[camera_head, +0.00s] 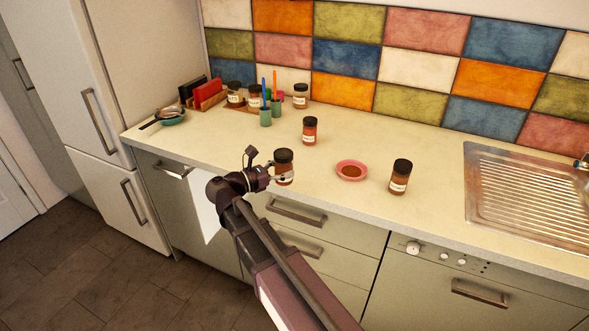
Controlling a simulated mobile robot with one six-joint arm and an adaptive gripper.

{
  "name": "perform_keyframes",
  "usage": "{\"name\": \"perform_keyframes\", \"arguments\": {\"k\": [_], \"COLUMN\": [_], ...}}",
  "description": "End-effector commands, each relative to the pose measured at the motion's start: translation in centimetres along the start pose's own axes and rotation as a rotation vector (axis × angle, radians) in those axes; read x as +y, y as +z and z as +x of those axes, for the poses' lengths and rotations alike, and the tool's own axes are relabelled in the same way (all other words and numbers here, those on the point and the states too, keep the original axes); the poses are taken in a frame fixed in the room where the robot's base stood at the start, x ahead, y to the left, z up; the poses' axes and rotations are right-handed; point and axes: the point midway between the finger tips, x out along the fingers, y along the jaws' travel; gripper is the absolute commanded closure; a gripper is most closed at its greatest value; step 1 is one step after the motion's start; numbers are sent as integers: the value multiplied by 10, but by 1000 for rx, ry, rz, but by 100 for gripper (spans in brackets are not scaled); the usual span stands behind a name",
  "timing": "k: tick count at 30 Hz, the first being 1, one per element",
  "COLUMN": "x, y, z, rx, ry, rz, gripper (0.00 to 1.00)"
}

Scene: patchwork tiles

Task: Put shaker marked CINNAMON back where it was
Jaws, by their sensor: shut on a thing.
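My gripper (283,174) is shut on a dark-lidded shaker (284,157) at the front edge of the counter; it looks upright. The gripper hides part of its body, its label cannot be read, and whether its base touches the counter is unclear. A shaker with red-brown contents (310,131) stands behind it to the right. Another brown shaker (400,177) stands further right, near the front edge. Several similar shakers stand at the back by the tiles, among them one at the right of that group (300,96). Which shaker says CINNAMON is too small to tell.
A pink dish (352,163) of brown powder lies right of my gripper. Green cups (265,118) with blue and orange sticks stand behind it.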

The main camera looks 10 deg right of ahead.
Motion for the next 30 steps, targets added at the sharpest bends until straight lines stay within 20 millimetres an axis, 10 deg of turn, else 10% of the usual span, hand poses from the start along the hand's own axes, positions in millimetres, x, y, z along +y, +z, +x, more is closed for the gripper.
{"name": "perform_keyframes", "arguments": {"k": [14,30], "x": [7,74], "y": [-1,-10], "z": [6,71], "rx": [-1,-1], "ry": [0,-1], "rz": [0,0], "gripper": [80,80]}}
